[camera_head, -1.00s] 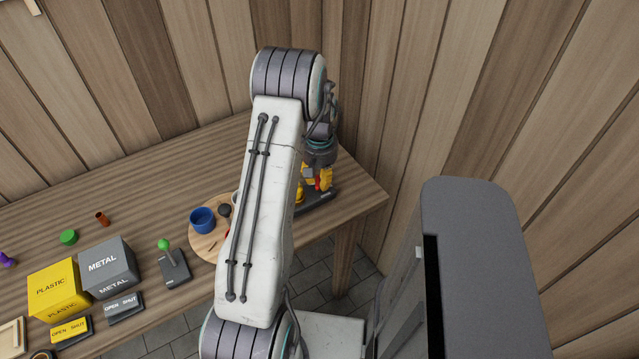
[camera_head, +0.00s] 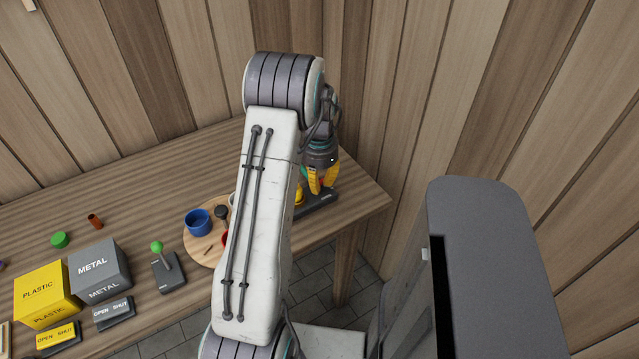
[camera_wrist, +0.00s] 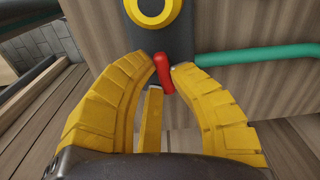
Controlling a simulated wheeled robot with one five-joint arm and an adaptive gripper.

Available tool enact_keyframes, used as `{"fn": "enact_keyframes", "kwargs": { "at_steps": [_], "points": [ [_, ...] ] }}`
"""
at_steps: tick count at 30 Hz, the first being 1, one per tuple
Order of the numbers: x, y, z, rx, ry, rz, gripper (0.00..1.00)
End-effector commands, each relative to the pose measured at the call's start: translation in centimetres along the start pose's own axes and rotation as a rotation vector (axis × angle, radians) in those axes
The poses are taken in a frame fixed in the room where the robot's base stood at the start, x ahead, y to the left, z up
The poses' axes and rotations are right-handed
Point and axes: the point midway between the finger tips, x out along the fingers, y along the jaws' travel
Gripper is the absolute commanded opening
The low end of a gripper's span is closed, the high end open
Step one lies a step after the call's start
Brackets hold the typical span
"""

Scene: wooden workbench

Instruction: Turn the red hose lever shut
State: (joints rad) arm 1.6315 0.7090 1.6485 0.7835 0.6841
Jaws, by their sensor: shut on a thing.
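In the wrist view the red hose lever (camera_wrist: 163,73) stands between the tips of my yellow fingers (camera_wrist: 166,68). My gripper is shut on it. The lever sits on a dark grey mount (camera_wrist: 176,40), below a yellow ring (camera_wrist: 153,10). A green hose (camera_wrist: 255,55) runs off to the right. In the head view my gripper (camera_head: 320,184) is low over the dark base (camera_head: 320,204) at the bench's right end. The lever is hidden there, and my arm covers part of the bench.
The wooden bench (camera_head: 125,185) carries a round board with a blue cup (camera_head: 198,222), a green-knobbed joystick (camera_head: 166,270), a grey METAL box (camera_head: 100,268) and a yellow PLASTIC box (camera_head: 45,290). The wooden wall stands close behind and to the right.

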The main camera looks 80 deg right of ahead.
Motion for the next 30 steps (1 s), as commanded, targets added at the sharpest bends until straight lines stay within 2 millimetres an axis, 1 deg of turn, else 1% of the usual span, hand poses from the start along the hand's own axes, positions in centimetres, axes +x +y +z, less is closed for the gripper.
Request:
{"fn": "enact_keyframes", "kwargs": {
  "at_steps": [9, 26, 27, 30],
  "points": [
    [0.14, 0.05, 0.13, 0.117, -0.003, 0.003, 0.0],
    [0.13, 0.07, 0.14, 0.144, -0.003, 0.003, 0.0],
    [0.13, 0.07, 0.14, 0.144, -0.003, 0.003, 0.22],
    [0.11, 0.06, 0.13, 0.143, -0.003, 0.002, 0.3]
  ]
}}
